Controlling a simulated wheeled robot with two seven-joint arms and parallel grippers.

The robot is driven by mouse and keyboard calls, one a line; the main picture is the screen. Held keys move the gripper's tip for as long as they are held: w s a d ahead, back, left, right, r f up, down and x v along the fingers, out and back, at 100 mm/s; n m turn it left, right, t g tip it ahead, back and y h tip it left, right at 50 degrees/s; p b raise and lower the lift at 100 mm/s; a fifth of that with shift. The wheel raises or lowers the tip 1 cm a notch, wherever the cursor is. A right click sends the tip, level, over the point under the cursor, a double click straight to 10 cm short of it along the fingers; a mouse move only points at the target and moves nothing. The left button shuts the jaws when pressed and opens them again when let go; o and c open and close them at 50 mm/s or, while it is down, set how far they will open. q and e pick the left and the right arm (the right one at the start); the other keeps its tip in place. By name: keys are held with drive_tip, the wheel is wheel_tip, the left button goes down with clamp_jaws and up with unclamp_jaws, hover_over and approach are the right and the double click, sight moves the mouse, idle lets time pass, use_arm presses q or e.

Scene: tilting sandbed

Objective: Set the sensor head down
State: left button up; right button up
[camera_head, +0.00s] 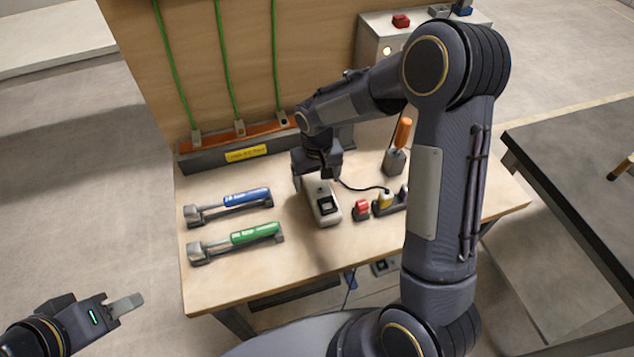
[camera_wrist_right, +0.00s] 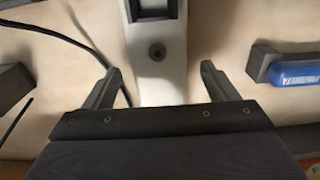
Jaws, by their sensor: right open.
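A pale device with a dark square window (camera_head: 326,205) lies on the wooden worktable (camera_head: 300,262). My right gripper (camera_head: 316,178) is at its far end, pointing down. In the right wrist view, the device's pale body (camera_wrist_right: 157,40) lies between the spread fingers of my right gripper (camera_wrist_right: 159,72), with a gap on each side. Which thing is the sensor head is not marked. A small yellow-topped piece (camera_head: 385,198) with a dark cable sits in a dark holder to the right.
A blue-handled tool (camera_head: 245,197) and a green-handled tool (camera_head: 255,233) lie in holders at left. A red piece (camera_head: 361,209) and an orange-handled tool (camera_head: 403,132) stand at right. A long dark block with a yellow label (camera_head: 246,153) lines the back. The front table strip is clear.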

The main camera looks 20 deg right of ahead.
drive_tip(key=shift+f, duration=0.5)
drive_tip(key=c, duration=1.3)
drive_tip(key=shift+r, duration=0.1)
